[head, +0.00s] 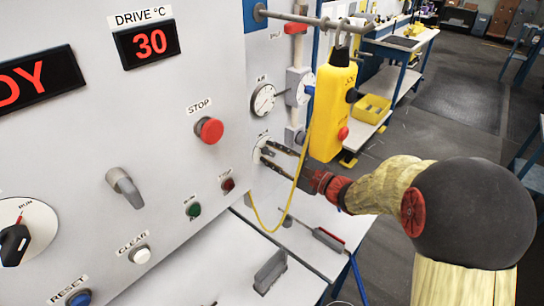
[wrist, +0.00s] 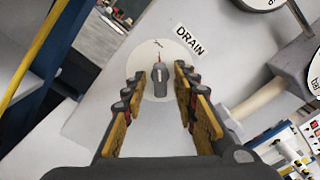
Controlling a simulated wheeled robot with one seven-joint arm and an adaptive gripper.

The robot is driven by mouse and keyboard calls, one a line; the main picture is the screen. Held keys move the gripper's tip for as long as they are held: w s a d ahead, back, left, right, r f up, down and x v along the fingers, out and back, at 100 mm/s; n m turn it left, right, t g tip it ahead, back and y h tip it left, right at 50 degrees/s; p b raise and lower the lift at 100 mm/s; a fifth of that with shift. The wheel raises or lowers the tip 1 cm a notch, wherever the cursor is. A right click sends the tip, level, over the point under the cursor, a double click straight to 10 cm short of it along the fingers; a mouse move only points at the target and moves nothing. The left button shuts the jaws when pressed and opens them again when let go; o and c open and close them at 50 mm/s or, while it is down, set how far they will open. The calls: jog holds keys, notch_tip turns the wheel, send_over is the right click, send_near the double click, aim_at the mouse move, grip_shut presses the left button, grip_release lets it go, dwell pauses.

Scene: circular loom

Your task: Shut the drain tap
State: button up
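The drain tap (wrist: 160,78) is a small grey handle with a thin red pointer on a round white plate (wrist: 160,52), with a "DRAIN" label (wrist: 190,40) beside it. In the wrist view the handle stands between my fingers, pointing up the picture toward a small mark that I cannot read. My gripper (wrist: 159,72) is open, one finger on each side, with gaps to the handle visible. In the head view my gripper (head: 268,147) reaches the panel's right part from the right, its fingers over the drain plate and largely hiding the tap.
A gauge (head: 263,100) and a red stop button (head: 209,130) are on the panel nearby. A white table (head: 315,235) lies below.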

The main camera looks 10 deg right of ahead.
jog(key=v, duration=0.7)
dwell(0.4)
dwell(0.4)
